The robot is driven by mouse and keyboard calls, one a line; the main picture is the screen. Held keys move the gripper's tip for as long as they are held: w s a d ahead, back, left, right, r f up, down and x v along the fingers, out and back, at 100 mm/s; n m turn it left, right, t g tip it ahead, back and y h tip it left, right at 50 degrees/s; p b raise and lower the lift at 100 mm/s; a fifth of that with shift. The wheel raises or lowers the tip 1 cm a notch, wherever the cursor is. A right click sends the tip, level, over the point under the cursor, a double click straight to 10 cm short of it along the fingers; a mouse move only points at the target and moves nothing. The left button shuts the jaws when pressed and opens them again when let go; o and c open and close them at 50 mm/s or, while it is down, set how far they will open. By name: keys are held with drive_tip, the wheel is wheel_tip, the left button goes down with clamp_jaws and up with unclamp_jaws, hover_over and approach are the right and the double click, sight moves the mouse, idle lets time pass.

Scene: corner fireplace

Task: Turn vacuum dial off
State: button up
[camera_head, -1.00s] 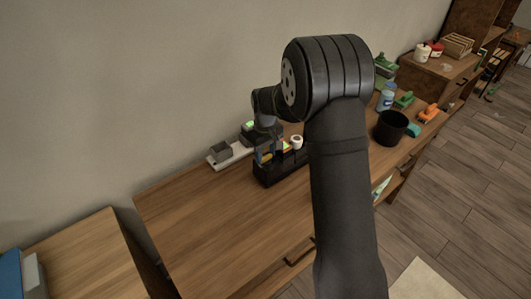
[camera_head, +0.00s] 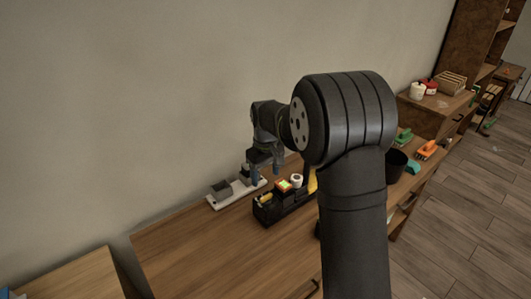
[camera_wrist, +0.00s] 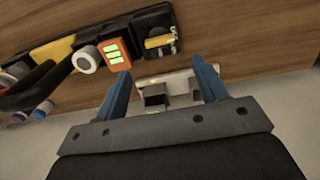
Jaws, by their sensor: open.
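A white base plate (camera_head: 237,194) with grey blocks on it lies on the wooden table beside the wall. I cannot make out which part is the vacuum dial. In the wrist view the white plate (camera_wrist: 203,79) lies beyond and between my fingers, with a dark grey block (camera_wrist: 155,97) and a lighter part beside it. My gripper (camera_wrist: 160,68) has two blue fingers set wide apart with nothing held between them. In the head view my gripper (camera_head: 266,172) hangs above the plate's right end and hides part of it.
A black caddy (camera_head: 266,212) stands just in front of the plate, holding an orange device with green lights (camera_wrist: 114,52) and a white roll (camera_wrist: 87,60). A black cup (camera_head: 396,165) stands farther right. The table's left part (camera_head: 200,255) is clear.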

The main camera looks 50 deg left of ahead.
wheel_tip(320, 180, up, 9)
hover_over(267, 195)
drive_tip(key=shift+s+a, duration=0.15)
drive_tip(key=shift+s, duration=0.05)
drive_tip(key=shift+f, duration=0.1)
idle(0.4)
wheel_tip(267, 195, down, 17)
drive_tip(key=shift+f, duration=0.2)
idle(0.4)
drive_tip(key=shift+f, duration=0.25)
drive_tip(key=shift+r+m, duration=0.25)
drive_tip(key=shift+m, duration=0.65)
drive_tip(key=m, duration=0.6)
drive_tip(key=shift+w+m, duration=0.1)
drive_tip(key=shift+m, duration=0.3)
drive_tip(key=m, duration=0.4)
drive_tip(key=shift+m, duration=2.2)
